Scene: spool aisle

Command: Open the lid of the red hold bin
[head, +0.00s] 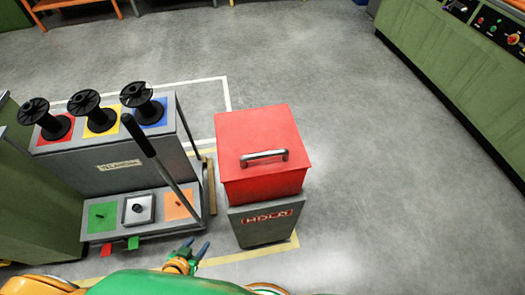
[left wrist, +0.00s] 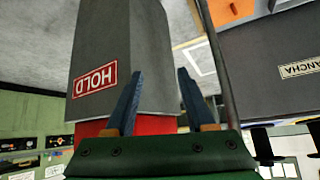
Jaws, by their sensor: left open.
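The hold bin has a grey body (head: 262,230) with a red HOLD label and a red lid (head: 255,130) that lies shut on top. A silver bar handle (head: 264,156) sits on the lid near its front edge. My left gripper (head: 196,245) is open and empty, low and to the left of the bin's body. In the left wrist view the picture is upside down; the open blue fingers (left wrist: 160,73) show in front of the grey body (left wrist: 120,50), with part of the red lid (left wrist: 155,124) behind them. My right gripper is out of view.
A grey cart (head: 110,165) with several black spools and coloured squares stands left of the bin. Its black-gripped lever (head: 165,170) leans between cart and bin. Green cabinets stand at far left and a green console (head: 460,75) at right. The floor right of the bin is clear.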

